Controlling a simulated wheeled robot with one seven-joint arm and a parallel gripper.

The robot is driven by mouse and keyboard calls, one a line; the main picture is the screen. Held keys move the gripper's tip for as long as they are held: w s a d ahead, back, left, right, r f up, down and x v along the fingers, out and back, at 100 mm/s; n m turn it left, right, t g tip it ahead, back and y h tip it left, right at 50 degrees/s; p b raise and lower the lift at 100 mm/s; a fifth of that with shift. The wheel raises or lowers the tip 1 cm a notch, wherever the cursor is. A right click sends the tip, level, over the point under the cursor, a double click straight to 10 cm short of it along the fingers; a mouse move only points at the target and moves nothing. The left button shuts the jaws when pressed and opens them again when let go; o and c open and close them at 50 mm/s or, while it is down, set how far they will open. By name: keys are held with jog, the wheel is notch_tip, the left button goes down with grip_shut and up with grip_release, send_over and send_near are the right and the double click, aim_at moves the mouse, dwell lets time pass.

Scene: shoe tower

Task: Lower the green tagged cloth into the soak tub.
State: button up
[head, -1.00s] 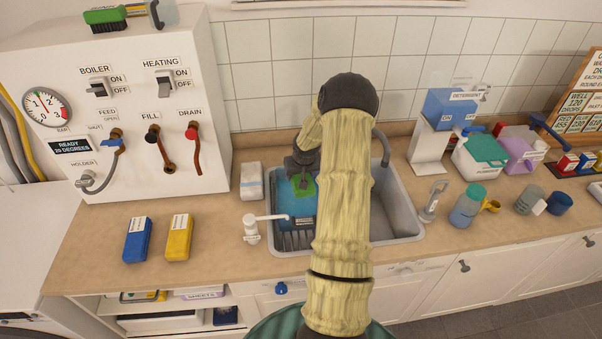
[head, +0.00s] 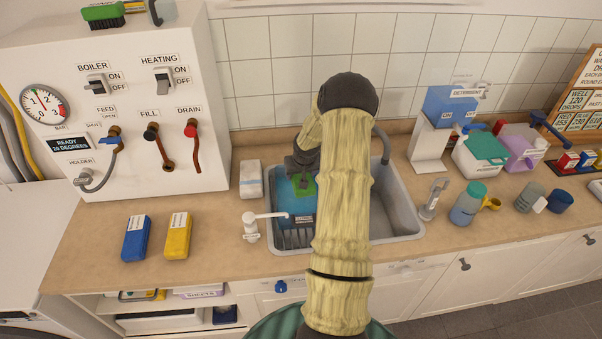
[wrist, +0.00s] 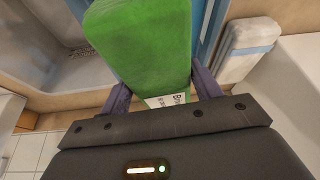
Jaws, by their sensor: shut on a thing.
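My gripper (head: 301,172) is over the left part of the sink and shut on the green cloth (head: 304,187). The cloth is a rounded green block that fills the upper middle of the wrist view (wrist: 140,45). Its white tag (wrist: 168,101) shows between the fingers, its lettering partly cut off. The blue soak tub (head: 287,208) sits in the left of the sink, below the cloth in the head view. A blue edge (wrist: 211,28) shows beside the cloth in the wrist view. My arm hides part of the tub, and I cannot tell whether the cloth touches it.
The grey sink (head: 398,215) surrounds the tub, with a white tap (head: 250,226) at its front left. A pale packet (head: 251,180) lies left of the sink. Blue (head: 137,238) and yellow (head: 178,236) blocks lie on the counter. A detergent dispenser (head: 447,108) stands right.

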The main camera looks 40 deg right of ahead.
jog(key=shift+f+b, duration=2.9)
jog(key=shift+f, duration=1)
jog(key=shift+f+b, duration=1.35)
jog(key=shift+f, duration=0.45)
jog(key=o, duration=1.1)
jog(key=shift+r, duration=0.1)
jog(key=b+v, duration=0.1)
jog(key=v, duration=1.6)
jog(key=shift+r, duration=0.2)
jog(key=shift+w, duration=0.1)
